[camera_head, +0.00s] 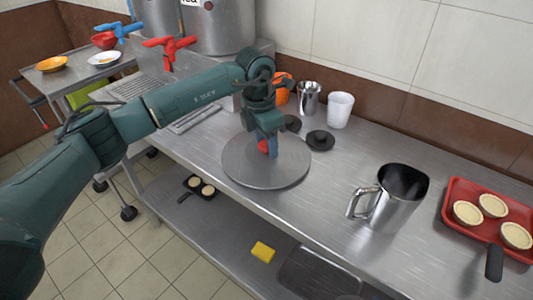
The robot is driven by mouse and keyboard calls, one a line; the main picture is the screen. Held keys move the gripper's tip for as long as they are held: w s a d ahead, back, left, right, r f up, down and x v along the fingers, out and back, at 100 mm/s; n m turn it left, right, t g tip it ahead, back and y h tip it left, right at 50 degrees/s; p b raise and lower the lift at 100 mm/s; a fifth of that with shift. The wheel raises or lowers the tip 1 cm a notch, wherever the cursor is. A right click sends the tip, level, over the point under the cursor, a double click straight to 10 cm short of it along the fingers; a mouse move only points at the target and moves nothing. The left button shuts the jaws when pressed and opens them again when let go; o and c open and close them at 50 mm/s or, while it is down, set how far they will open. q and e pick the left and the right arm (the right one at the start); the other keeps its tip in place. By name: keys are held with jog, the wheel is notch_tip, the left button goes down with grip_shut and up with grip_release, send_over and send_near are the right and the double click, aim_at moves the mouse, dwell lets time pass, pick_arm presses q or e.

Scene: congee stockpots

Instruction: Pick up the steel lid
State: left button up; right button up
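The steel lid (255,177) is a flat round grey disc on the steel counter, near its front edge. A red knob (264,147) shows at its middle. My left gripper (268,146) reaches down over the lid from above, with its fingers at the knob. The fingers hide part of the knob, and I cannot tell whether they are closed on it. The lid appears to lie flat on the counter. My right gripper is not in view.
A steel pitcher (393,197) stands right of the lid. A red tray (451,212) with pastry shells is at far right. Black discs (320,140), a steel cup (309,98) and a white cup (340,110) stand behind. Large pots (218,27) are at the back left.

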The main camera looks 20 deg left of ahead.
pick_arm(q)
jog(key=shift+r, duration=0.1)
jog(key=c, duration=0.9)
